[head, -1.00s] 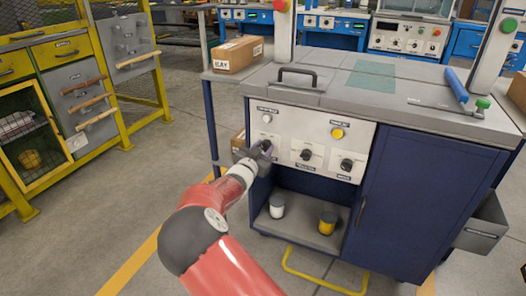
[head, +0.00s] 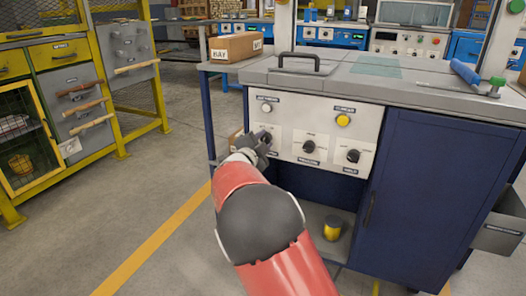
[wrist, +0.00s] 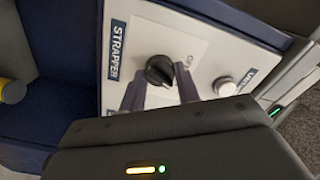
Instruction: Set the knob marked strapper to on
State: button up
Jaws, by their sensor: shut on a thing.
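The black strapper knob (wrist: 160,70) sits on a pale panel (wrist: 205,50) beside a dark label reading STRAPPER (wrist: 117,50) in the wrist view. My gripper (wrist: 160,83) has a finger on either side of the knob and is shut on it. Small lettering beside the knob is partly hidden by a finger, so I cannot tell its setting. In the head view my gripper (head: 262,141) is at the left knob of the cabinet's control panel (head: 327,125) and covers most of that knob.
Two more black knobs, a middle one (head: 308,147) and a right one (head: 353,156), are to the right. A white button (head: 266,108) and a yellow button (head: 343,120) are above. A yellow cup (head: 332,228) stands on the shelf below. Open floor lies left.

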jog(key=shift+f+m+b, duration=0.1)
jog(key=shift+m+b, duration=0.65)
jog(key=shift+m, duration=0.05)
jog(key=o, duration=1)
jog(key=v, duration=0.8)
jog(key=shift+w, duration=0.1)
